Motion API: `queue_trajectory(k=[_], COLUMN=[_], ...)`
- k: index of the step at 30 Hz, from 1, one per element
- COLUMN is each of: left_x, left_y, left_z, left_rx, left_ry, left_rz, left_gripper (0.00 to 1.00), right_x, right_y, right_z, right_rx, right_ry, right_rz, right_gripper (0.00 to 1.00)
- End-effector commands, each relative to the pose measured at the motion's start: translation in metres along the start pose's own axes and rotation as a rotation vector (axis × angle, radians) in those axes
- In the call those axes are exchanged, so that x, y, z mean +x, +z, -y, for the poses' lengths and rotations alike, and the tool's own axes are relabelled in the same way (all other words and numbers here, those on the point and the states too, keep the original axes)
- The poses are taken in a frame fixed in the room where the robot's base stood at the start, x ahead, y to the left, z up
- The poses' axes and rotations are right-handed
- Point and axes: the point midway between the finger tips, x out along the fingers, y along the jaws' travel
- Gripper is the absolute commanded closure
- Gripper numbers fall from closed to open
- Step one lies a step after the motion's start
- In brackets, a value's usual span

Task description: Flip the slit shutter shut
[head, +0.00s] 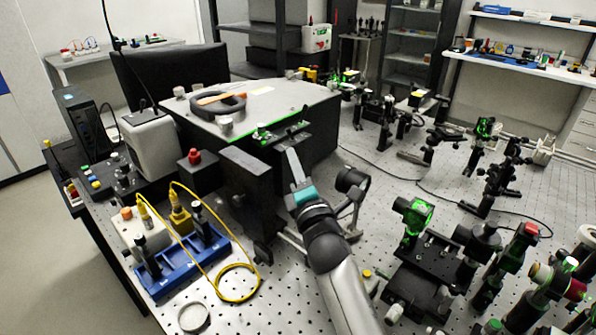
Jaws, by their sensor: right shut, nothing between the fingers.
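My right arm comes up from the bottom of the head view. Its gripper (292,157), beyond a teal band, is shut and empty. The fingertips are at the front of the large grey-topped spectrometer box (310,100), just below a green-lit strip (284,131) along its front top edge. A dark upright plate (247,185) stands just left of the gripper. I cannot pick out the slit shutter for certain; it is small or hidden near the fingers, and I cannot tell whether they touch it. My left gripper is out of view.
A round dark mount (352,185) stands close right of my gripper. Left are a blue tray (185,268) with yellow cables (232,290) and a red knob (195,157). Several optic mounts crowd the right. The perforated bench is bare near the front middle.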

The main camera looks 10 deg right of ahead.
Motion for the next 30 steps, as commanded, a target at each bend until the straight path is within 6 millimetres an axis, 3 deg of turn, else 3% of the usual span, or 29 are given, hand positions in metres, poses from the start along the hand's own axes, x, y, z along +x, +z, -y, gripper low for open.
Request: queue_trajectory(k=[6,12,30], left_x=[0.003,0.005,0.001], left_y=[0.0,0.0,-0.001], left_z=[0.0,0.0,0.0], left_rx=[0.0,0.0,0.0], left_ry=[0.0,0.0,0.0], left_rz=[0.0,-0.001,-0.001], left_gripper=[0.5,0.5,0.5], right_x=[0.031,0.046,0.05], right_y=[0.0,0.0,0.001], right_z=[0.0,0.0,-0.001], right_rx=[0.002,0.001,0.01], right_ry=[0.0,0.0,-0.007], right_rz=[0.001,0.001,0.0], right_gripper=[1.0,1.0,1.0])
